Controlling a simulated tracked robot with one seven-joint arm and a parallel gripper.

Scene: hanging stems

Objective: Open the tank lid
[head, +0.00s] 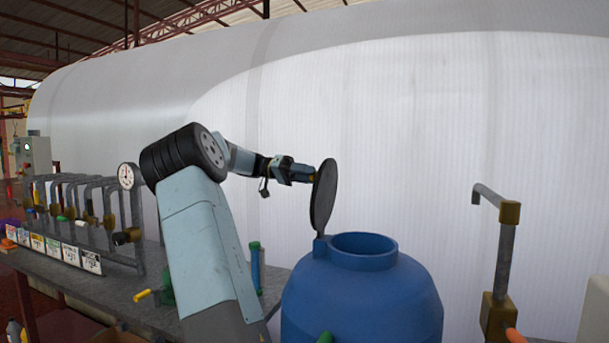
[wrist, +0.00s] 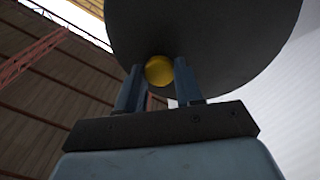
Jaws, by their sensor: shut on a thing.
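The blue tank (head: 362,295) stands at the lower middle of the head view, and its round top opening is uncovered. The dark round lid (head: 323,196) stands nearly upright at the left edge of the opening, joined to the tank at its lower end. My gripper (head: 311,176) is at the left face of the lid. In the wrist view the lid (wrist: 215,35) fills the top, and my gripper (wrist: 160,75) has its two fingers on either side of a yellow knob (wrist: 159,70) on the lid, shut on it.
A grey workbench (head: 120,285) at the left carries a pipe rack with a gauge (head: 127,176) and several labelled cards. A grey pipe with brass fittings (head: 503,245) rises right of the tank. A large white curved wall (head: 420,130) is behind.

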